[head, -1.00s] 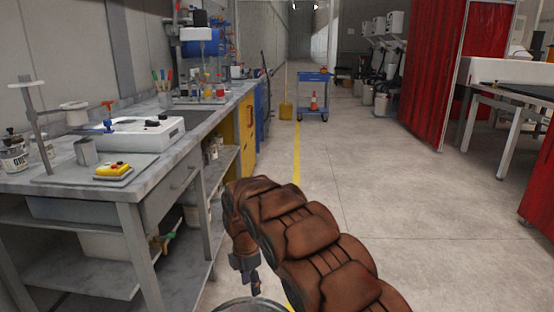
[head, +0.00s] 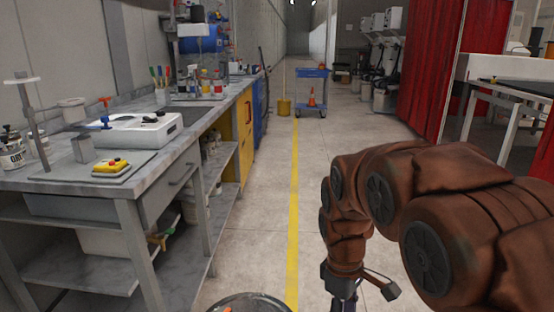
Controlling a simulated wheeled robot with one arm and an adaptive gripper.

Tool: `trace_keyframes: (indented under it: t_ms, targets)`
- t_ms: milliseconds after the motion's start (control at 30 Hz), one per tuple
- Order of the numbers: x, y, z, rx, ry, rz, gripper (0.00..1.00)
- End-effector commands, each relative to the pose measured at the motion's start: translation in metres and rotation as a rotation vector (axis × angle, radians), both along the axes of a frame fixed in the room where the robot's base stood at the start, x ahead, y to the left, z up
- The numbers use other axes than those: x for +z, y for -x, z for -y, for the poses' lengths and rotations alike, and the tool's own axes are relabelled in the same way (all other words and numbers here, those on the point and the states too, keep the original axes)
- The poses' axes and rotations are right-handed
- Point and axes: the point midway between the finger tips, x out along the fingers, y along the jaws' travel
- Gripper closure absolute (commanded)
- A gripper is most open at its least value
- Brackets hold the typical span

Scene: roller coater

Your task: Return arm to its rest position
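My arm, in a brown padded cover, reaches in from the right edge of the head view and bends down near the middle. My gripper (head: 352,290) hangs at its end, pointing down over the floor at the bottom of the view. One dark finger part sticks out to the right, and the tips run toward the lower picture edge. Whether the fingers are open or shut does not show clearly. I see nothing held. The gripper is apart from the workbench (head: 150,187) on the left.
On the bench are a white device (head: 135,130), a yellow pendant (head: 110,165) and a metal cup (head: 83,149). A blue cart (head: 311,92) stands far down the aisle. Red curtains (head: 430,70) and a table (head: 505,92) are at right. The floor (head: 240,240) between is clear.

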Motion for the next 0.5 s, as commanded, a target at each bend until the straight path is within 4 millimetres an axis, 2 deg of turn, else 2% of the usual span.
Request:
trace_keyframes:
  t_ms: [200,500]
  targets:
    - [0.006,0.062,0.024,-0.266,0.023,-0.013,0.56]
    - [0.003,0.144,0.042,-0.599,0.062,-0.04,0.56]
